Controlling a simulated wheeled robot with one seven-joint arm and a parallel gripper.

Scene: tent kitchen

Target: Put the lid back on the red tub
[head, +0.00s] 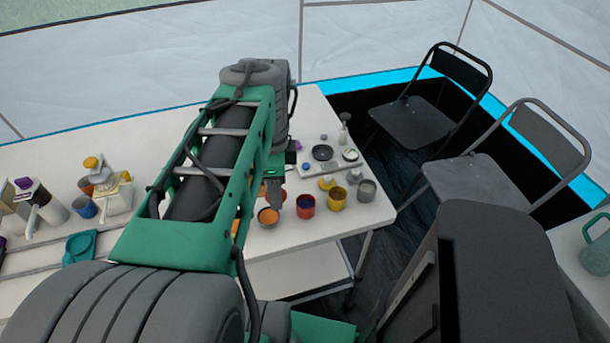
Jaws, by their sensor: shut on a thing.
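The red tub (306,207) stands upright on the white table near its right front edge, open, with a dark blue inside. My gripper (274,200) is just left of the red tub, pointing down, above and behind an orange-filled tub (268,217). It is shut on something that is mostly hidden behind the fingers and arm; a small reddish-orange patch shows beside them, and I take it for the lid. I cannot see its full shape or tilt.
A yellow tub (337,201) and a grey tub (366,191) stand in a row right of the red one. A yellow lid (327,184) lies behind them. A tray (310,170) with small items is farther back. My arm hides the table's middle.

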